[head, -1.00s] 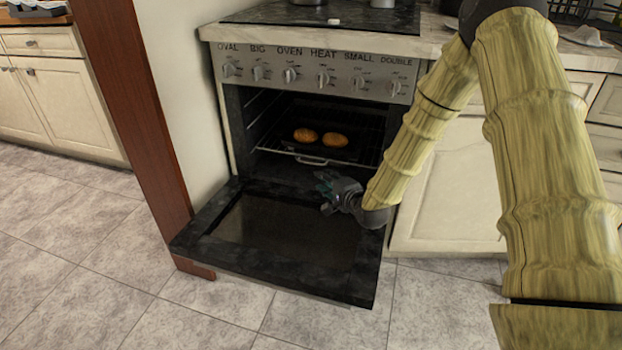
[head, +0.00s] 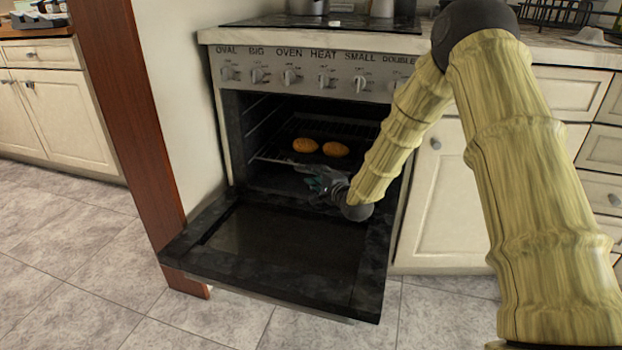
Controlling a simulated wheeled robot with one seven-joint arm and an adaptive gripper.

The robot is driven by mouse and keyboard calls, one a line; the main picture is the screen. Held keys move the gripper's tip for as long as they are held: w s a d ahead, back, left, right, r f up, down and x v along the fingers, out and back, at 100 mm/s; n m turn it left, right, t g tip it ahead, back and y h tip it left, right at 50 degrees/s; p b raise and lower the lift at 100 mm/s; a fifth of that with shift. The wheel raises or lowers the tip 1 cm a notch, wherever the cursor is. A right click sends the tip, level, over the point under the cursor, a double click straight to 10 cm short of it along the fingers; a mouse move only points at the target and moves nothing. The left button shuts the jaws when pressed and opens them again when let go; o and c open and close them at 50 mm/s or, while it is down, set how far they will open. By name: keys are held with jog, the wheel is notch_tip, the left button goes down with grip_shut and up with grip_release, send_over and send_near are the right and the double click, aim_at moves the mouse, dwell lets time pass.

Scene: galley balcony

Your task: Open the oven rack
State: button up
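The oven stands with its black door (head: 290,245) folded down flat. Inside, a wire oven rack (head: 265,157) holds two golden-brown bread-like pieces (head: 320,147) on a dark tray that is hard to make out. My gripper (head: 308,172) is at the oven mouth, over the inner end of the door and at the front edge of the rack. It covers the middle of the rack's front edge, where a handle showed before. The fingers are small and dark here, so I cannot tell whether they are open, shut or touching the rack.
A control panel with several knobs (head: 310,78) is above the opening, below a black cooktop (head: 320,20). A brown wooden post (head: 150,140) stands left of the oven. Cream cabinets (head: 455,190) are to the right. Tiled floor (head: 90,260) is clear in front.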

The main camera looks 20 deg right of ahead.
jog(key=shift+b+x, duration=0.5)
jog(key=shift+x, duration=1.05)
jog(key=shift+s, duration=0.1)
grip_shut()
